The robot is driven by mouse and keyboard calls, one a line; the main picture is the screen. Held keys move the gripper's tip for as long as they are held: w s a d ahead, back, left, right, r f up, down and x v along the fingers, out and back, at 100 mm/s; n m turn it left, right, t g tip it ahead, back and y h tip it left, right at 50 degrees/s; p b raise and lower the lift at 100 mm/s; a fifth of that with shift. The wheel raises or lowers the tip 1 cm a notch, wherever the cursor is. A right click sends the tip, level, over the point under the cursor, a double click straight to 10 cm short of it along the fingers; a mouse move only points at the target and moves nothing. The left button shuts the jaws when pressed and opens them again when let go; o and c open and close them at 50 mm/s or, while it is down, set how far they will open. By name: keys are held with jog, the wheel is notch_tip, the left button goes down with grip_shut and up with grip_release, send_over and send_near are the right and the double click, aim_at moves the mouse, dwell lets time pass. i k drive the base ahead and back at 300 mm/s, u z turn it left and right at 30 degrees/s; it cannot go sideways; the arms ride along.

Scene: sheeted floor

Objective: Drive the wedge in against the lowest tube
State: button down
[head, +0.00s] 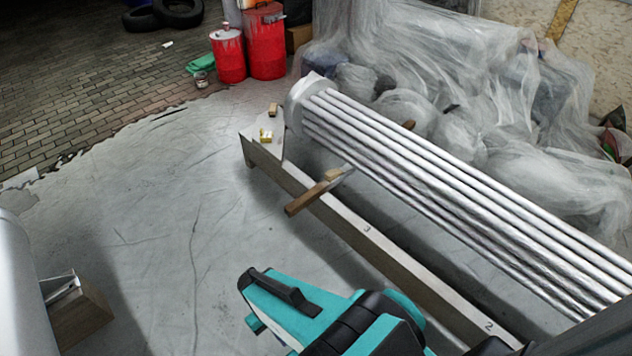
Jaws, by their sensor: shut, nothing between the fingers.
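A bundle of long silver tubes (460,205) runs from the upper middle to the lower right in the head view. A wooden bar (308,198) sticks out from under the near side, and what looks like its far end shows beyond the tubes. A small light-wood piece, apparently the wedge (332,174), lies on this bar close to the lowest tube. I cannot tell whether it touches the tube. My teal and black gripper (252,298) is low in the picture, in front of the beam and apart from the wedge. It is shut and empty; its fingertips are hard to make out.
A long beam (345,219), marked 3 and 2, runs along the near side of the tubes. Plastic-covered heaps (470,80) stand behind. The sheeted floor (150,190) at left is mostly clear.

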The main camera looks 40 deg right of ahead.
aim_at(330, 175)
jog(key=i, duration=1)
jog(key=u, duration=0.05)
